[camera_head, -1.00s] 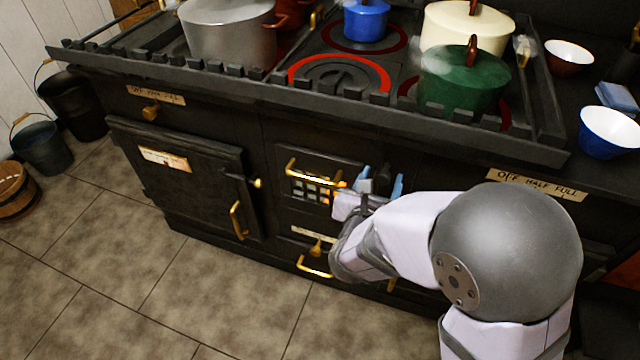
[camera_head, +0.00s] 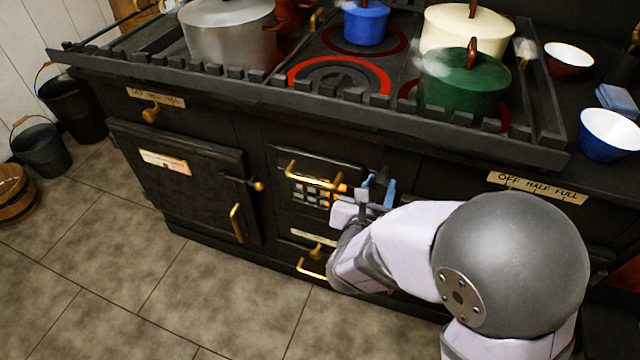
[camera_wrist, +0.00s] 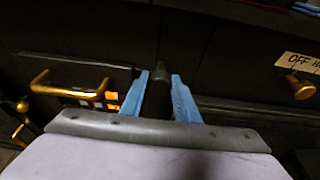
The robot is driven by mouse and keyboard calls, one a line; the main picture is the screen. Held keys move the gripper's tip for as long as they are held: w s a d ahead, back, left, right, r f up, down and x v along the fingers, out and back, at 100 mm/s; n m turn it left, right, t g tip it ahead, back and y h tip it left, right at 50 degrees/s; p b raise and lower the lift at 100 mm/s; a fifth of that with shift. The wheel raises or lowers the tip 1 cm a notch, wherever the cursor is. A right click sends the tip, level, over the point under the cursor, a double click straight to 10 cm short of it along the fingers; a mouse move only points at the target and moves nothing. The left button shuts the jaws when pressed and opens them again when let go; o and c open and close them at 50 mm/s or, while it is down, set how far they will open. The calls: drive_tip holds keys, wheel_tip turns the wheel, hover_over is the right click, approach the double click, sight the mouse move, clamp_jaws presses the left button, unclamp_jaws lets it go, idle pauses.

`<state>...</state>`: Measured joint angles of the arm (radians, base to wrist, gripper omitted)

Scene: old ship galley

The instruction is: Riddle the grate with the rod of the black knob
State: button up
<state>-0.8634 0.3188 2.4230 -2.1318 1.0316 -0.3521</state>
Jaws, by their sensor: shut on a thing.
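The grate (camera_head: 325,192) glows orange behind bars in the middle of the black stove front. It also shows in the wrist view (camera_wrist: 95,102), left of my fingers. My gripper (camera_head: 379,184) is at the stove front, just right of the grate. In the wrist view its two blue fingers (camera_wrist: 161,78) are closed in around the dark knob (camera_wrist: 162,71) of the rod. The knob shows between and just beyond the fingertips. The rod itself is hidden, and in the head view my gripper and wrist hide the knob.
Brass handles (camera_head: 315,175) run above and below the grate. An oven door (camera_head: 185,190) is to the left. A green pot (camera_head: 463,85) and several other pots stand on the stove top above. The tiled floor (camera_head: 130,270) at the front left is clear.

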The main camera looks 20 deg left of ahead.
drive_tip(key=shift+s, duration=2.55)
drive_tip(key=shift+w+b, duration=0.7)
drive_tip(key=shift+w, duration=2.55)
